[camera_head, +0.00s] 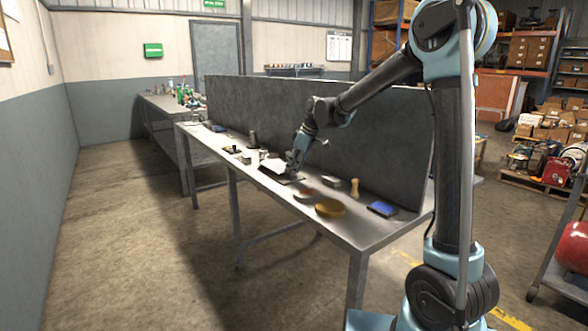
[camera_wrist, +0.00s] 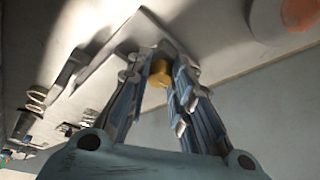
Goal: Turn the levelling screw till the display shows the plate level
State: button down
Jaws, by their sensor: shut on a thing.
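My gripper (camera_head: 292,169) reaches down to the middle of the long grey bench in the head view. In the wrist view its fingers (camera_wrist: 162,72) are closed around a brass-coloured screw head (camera_wrist: 161,74), partly hidden between them. The screw sits by a grey plate (camera_wrist: 122,48) with a dark edge. The plate shows in the head view as a dark flat shape (camera_head: 277,175) under the gripper. I cannot make out the display or any reading on it.
The bench (camera_head: 375,232) also holds a yellow round dish (camera_head: 330,208), a blue pad (camera_head: 382,208), a wooden peg (camera_head: 354,187) and a grey block (camera_head: 331,182). Several small items stand left of the gripper. A tall dark panel (camera_head: 370,130) rises behind them.

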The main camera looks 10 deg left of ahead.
jog(key=shift+w, duration=0.2)
jog(key=c, duration=1.5)
grip_release()
jog(key=shift+o, duration=0.4)
jog(key=v, duration=1.2)
